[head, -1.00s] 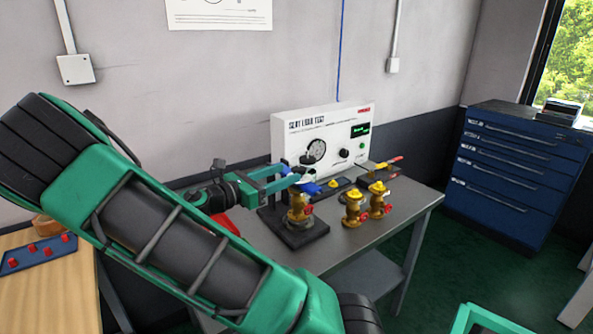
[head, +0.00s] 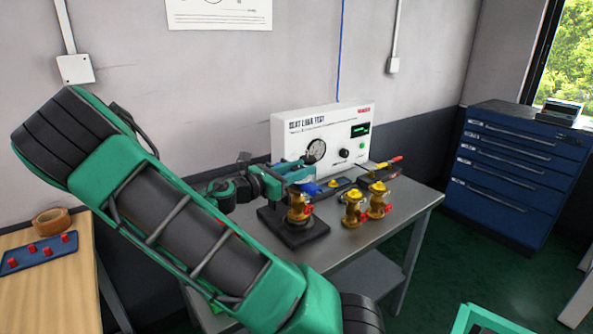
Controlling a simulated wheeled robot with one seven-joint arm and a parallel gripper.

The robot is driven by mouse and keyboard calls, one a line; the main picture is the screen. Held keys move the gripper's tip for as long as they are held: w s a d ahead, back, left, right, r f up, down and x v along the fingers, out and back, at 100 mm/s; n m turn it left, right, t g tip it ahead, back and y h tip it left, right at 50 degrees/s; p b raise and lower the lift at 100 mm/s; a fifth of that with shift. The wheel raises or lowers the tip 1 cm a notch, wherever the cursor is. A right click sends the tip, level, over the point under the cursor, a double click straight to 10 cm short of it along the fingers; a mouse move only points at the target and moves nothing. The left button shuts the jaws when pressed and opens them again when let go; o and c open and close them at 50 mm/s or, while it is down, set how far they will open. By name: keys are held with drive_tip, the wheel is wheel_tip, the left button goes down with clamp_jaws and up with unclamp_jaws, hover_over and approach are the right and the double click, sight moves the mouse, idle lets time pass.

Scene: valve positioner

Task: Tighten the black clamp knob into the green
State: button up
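My gripper (head: 298,173) is at the test stand, just above and behind the brass valve (head: 299,205) on the black base plate (head: 303,235). Its green fingers point to the right, in front of the lower left of the white leak test panel (head: 285,138). Whether the fingers are open or shut on something is too small to tell. The black clamp knob cannot be made out clearly; the fingers seem to cover its place above the valve. The panel has a round dial (head: 315,150), a black knob (head: 344,153) and a green-lit display (head: 360,129).
Two more brass valves with yellow tops, one in the middle (head: 353,206) and one at right (head: 377,202), stand on the grey bench (head: 400,215). Red- and yellow-handled tools (head: 390,162) lie behind them. A wooden table (head: 50,290) is at left, a blue drawer cabinet (head: 515,175) at right.

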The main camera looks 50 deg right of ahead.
drive_tip(key=shift+w+m+g, duration=0.15)
drive_tip(key=shift+m+g, duration=0.25)
drive_tip(key=shift+g, duration=0.2)
drive_tip(key=shift+m+g+y, duration=0.4)
drive_tip(key=shift+m+g, duration=0.2)
drive_tip(key=shift+g, duration=0.3)
drive_tip(key=shift+m+g+y, duration=1.4)
drive_tip(key=shift+m+g, duration=0.4)
drive_tip(key=shift+g, duration=0.9)
drive_tip(key=o, duration=1.1)
drive_tip(key=shift+c, duration=0.2)
drive_tip(key=v, duration=1.1)
drive_tip(key=shift+r, duration=0.1)
